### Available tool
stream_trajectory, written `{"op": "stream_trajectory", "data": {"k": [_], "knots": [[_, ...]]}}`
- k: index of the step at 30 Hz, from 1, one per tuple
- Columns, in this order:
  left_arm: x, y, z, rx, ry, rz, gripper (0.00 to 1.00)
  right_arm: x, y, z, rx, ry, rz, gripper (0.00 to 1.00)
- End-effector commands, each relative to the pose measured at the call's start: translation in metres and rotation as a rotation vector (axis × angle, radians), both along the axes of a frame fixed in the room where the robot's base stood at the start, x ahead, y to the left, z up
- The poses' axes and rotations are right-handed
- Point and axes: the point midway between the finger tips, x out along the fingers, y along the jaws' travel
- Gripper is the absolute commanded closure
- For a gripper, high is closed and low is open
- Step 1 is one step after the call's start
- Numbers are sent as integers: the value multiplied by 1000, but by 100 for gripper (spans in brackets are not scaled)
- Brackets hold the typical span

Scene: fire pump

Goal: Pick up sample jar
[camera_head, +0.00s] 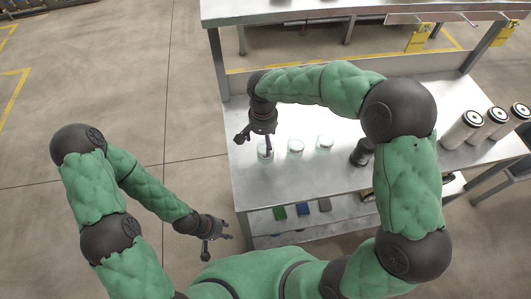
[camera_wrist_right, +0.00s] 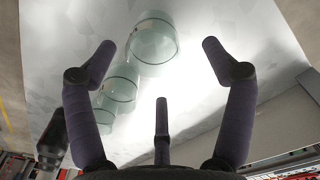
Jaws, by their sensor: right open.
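Three clear glass jars stand in a row on the grey metal table: the left jar (camera_head: 265,151), the middle jar (camera_head: 295,147) and the right jar (camera_head: 324,143). My right gripper (camera_head: 264,143) is above and beside the left jar. In the right wrist view its three fingers (camera_wrist_right: 160,72) are spread and empty.
A dark cylinder (camera_head: 361,152) stands right of the jars, by my right arm. Several white canisters with black tops (camera_head: 462,130) stand farther right. Green, blue and grey items (camera_head: 303,209) lie on the lower shelf. The table (camera_head: 245,185) is bare in front of the jars.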

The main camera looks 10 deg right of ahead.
Motion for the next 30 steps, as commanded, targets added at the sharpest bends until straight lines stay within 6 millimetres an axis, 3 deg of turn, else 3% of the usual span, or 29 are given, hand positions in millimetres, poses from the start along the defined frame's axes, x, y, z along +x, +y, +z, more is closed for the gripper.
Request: {"op": "stream_trajectory", "data": {"k": [12,20,21,27,30], "knots": [[0,0,-12,0,-1,0,60,-5,-7,-47,0,2,-1,16],[0,0,-12,0,-1,0,60,-4,-6,-51,1,0,0,16],[0,0,-12,0,-1,0,60,-4,-6,-51,1,0,0,19],[0,0,-12,0,-1,0,60,-4,-6,-51,1,0,0,76],[0,0,-12,0,-1,0,60,-4,-6,-51,1,0,0,80]]}}
